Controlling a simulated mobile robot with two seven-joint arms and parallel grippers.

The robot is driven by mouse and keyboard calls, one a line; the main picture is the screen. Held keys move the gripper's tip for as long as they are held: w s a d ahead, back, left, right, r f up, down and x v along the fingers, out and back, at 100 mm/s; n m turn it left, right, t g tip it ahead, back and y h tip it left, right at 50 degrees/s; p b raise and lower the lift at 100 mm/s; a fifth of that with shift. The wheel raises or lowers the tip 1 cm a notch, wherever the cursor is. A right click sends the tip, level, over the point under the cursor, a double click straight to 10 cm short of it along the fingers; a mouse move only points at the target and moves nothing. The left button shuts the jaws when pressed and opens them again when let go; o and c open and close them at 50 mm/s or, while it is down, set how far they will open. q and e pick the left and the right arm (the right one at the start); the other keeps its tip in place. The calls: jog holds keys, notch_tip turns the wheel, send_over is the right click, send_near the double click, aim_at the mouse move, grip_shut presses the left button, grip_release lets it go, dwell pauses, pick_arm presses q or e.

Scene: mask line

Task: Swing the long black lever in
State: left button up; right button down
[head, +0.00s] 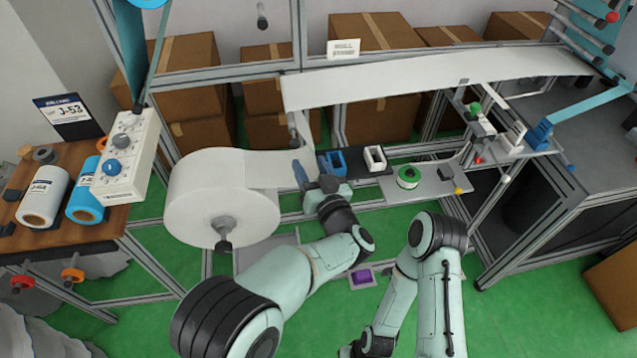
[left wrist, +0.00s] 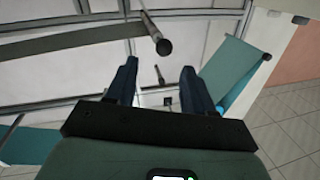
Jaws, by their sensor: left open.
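In the left wrist view a dark rod with a thick black end (left wrist: 161,44) points toward me, beyond and between my finger tips. It may be the long black lever; I cannot tell for sure. A smaller dark rod (left wrist: 159,76) shows lower between the fingers. My left gripper (left wrist: 160,75) is open with nothing between its blue fingers. In the head view my left gripper (head: 302,176) is just right of the big white roll, below the white web. My right arm is bent at the lower right, and its gripper is out of the picture.
The big white roll (head: 205,210) and white web (head: 430,80) are close to my left arm. A white control box (head: 127,155) hangs at left.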

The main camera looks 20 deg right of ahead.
pick_arm(q)
jog(key=s, duration=0.4)
jog(key=shift+s+d, duration=0.2)
jog(key=shift+d, duration=0.1)
pick_arm(e)
jog(key=shift+s+f, duration=0.15)
jog(key=shift+f, duration=0.25)
